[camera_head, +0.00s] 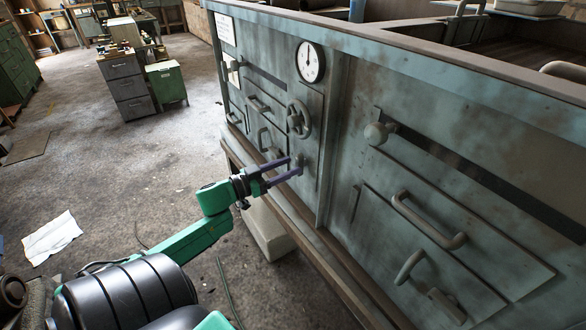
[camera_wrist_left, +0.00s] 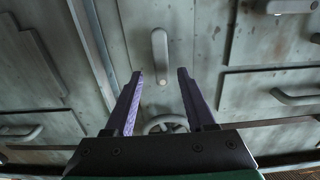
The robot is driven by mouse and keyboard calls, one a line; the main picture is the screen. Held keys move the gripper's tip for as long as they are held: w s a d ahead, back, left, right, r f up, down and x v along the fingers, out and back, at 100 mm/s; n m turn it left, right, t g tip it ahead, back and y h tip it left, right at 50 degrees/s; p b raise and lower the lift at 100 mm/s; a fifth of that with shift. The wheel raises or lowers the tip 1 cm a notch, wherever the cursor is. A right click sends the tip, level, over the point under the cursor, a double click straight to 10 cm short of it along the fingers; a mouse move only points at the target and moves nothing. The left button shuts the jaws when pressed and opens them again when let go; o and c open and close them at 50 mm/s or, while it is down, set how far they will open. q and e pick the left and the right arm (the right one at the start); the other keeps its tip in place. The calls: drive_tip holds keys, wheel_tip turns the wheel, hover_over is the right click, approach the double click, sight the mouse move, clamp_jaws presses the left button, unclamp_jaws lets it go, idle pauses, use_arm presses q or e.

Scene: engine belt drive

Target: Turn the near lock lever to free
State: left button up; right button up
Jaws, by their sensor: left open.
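A grey lever (camera_wrist_left: 159,52) on the blue-green panel stands lengthwise between and just beyond the fingertips in the left wrist view. In the head view this small lever (camera_head: 301,160) is by the fingertips, below the handwheel, and partly hidden. My left gripper (camera_head: 294,166) is open, its two purple fingers pointing at the panel. In the left wrist view the gripper (camera_wrist_left: 160,74) has a finger on each side of the lever's pale end, with nothing visibly gripped. I cannot tell whether the fingers touch it. My right gripper is not in view.
A handwheel (camera_head: 298,119) and a round gauge (camera_head: 311,62) are above the lever. A pale block (camera_head: 266,232) lies below. The floor at left is mostly open.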

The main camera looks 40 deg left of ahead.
sight(301, 164)
use_arm(q)
drive_tip(key=shift+x, duration=1.2)
drive_tip(key=shift+a+f, duration=0.1)
drive_tip(key=shift+f, duration=0.05)
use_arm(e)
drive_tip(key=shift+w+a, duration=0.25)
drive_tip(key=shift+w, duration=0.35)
use_arm(q)
clamp_jaws()
